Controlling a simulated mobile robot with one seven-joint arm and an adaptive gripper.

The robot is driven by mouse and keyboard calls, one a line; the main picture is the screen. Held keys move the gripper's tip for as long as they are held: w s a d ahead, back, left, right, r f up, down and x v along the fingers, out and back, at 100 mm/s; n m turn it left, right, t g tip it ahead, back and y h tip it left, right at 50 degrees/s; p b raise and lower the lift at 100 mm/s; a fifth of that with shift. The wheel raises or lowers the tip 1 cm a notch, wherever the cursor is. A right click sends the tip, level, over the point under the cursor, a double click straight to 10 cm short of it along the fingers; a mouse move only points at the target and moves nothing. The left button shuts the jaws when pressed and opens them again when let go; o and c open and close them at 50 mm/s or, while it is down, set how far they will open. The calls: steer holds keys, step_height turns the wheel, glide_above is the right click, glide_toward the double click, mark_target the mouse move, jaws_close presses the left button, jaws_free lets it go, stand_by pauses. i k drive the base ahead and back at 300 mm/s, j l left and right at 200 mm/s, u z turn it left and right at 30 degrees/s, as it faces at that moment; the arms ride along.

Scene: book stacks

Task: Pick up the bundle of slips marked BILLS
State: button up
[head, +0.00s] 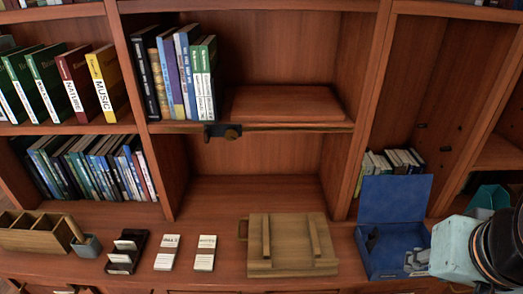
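Two small white bundles of slips lie flat on the wooden counter, left of the middle in the head view. The left bundle (167,252) has a short dark heading that looks like BILLS, though the print is small. The right bundle (205,253) has a heading too small to read surely. They lie side by side with a gap between them, and nothing covers them. Part of my arm shows at the right edge, well away from both bundles.
A black holder (125,251) with cards stands left of the bundles, near a small grey cup (86,246) and a wooden divided box (35,232). A wooden crate-like case (290,245) lies right of them. An open blue box (393,225) stands further right. Bookshelves rise behind.

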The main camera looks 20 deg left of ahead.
mark_target(165, 260)
steer(key=u, duration=1.85)
steer(key=k+j+z, duration=0.1)
steer(key=k+j, duration=0.1)
steer(key=k, duration=0.05)
